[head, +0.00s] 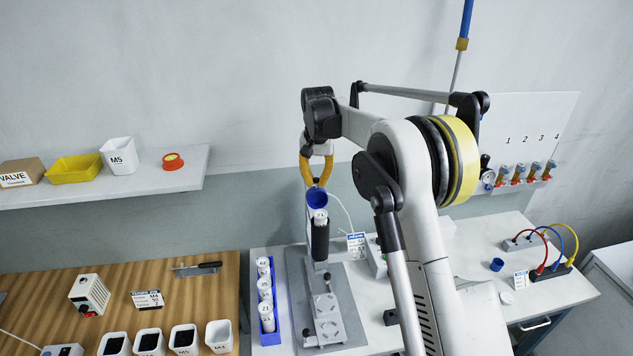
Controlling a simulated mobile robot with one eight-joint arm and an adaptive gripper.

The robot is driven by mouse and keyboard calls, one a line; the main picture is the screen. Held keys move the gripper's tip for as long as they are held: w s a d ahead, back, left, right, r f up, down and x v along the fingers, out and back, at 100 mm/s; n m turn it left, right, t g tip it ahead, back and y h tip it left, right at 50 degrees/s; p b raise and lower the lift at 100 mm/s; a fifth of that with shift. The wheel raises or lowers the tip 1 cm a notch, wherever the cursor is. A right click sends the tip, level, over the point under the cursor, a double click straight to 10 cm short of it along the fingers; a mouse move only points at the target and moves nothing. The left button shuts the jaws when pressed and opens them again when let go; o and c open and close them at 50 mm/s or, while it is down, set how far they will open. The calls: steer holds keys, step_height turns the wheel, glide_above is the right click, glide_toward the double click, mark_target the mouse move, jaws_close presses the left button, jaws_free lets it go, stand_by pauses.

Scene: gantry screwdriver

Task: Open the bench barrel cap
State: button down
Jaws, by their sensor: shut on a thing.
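A dark barrel (320,243) stands upright on a grey fixture (322,300) on the white bench, with a white numbered label near its top (321,217). A blue cap (317,198) is at the barrel's upper end, its round face turned toward the camera. My gripper (316,182), with yellow fingers, comes down from above and is shut on the blue cap. The fingertips meet the cap's upper rim. I cannot tell whether the cap is still joined to the barrel.
A blue rack (267,335) with white labelled tubes stands left of the fixture. A small blue cup (497,265) and coloured cables (553,252) are at the right. A shelf (100,185) with bins is at the left, above a wooden table (205,290).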

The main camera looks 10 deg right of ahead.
steer(key=shift+w+r, duration=0.1)
steer(key=shift+w, duration=0.1)
steer(key=c, duration=1.4)
jaws_free()
step_height(320, 180, up, 12)
steer(key=s, duration=0.1)
steer(key=shift+c, duration=0.4)
